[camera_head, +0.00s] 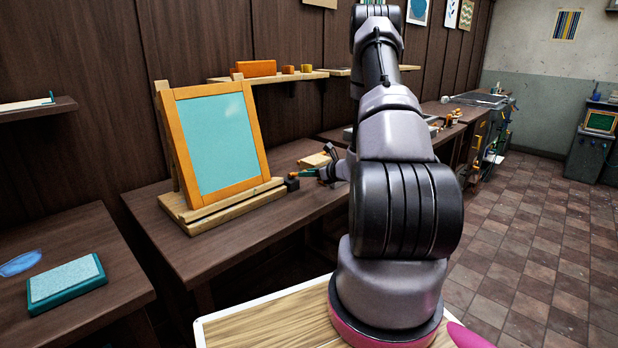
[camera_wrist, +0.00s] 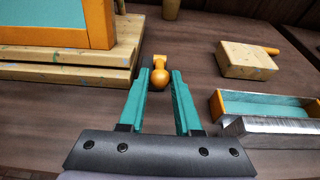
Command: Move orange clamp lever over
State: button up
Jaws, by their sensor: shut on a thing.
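The orange clamp lever (camera_wrist: 159,77) has a rounded knob and shows between my fingertips in the wrist view. My gripper (camera_wrist: 160,74) has teal fingers and is shut on this knob, at the right of the screen's base. In the head view my gripper (camera_head: 308,173) is small and dark, beside the base's right end, and the lever is hard to make out there. The hinged screen (camera_head: 221,140) is a teal panel in an orange frame, leaning back on a light wooden base (camera_head: 236,207). Its lower corner also shows in the wrist view (camera_wrist: 100,28).
A wooden block with an orange handle (camera_wrist: 245,60) lies to the right in the wrist view. Near it is an orange-ended tray with teal inside (camera_wrist: 262,96). A shelf (camera_head: 268,78) hangs above the bench. Bare tabletop (camera_wrist: 205,60) shows right of the gripper.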

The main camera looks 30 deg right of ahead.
jog(key=shift+w+r, duration=0.2)
jog(key=shift+r, duration=0.3)
jog(key=shift+w+a+r, duration=0.3)
jog(key=shift+w+r, duration=0.4)
jog(key=shift+r, duration=0.25)
jog(key=shift+w+a+r, duration=0.3)
jog(key=shift+w+r, duration=0.4)
jog(key=shift+w, duration=0.25)
jog(key=shift+w+a+r, duration=0.2)
jog(key=shift+w, duration=0.25)
jog(key=shift+w+a+r, duration=0.15)
jog(key=shift+w+r, duration=0.05)
jog(key=shift+w, duration=0.2)
grip_shut()
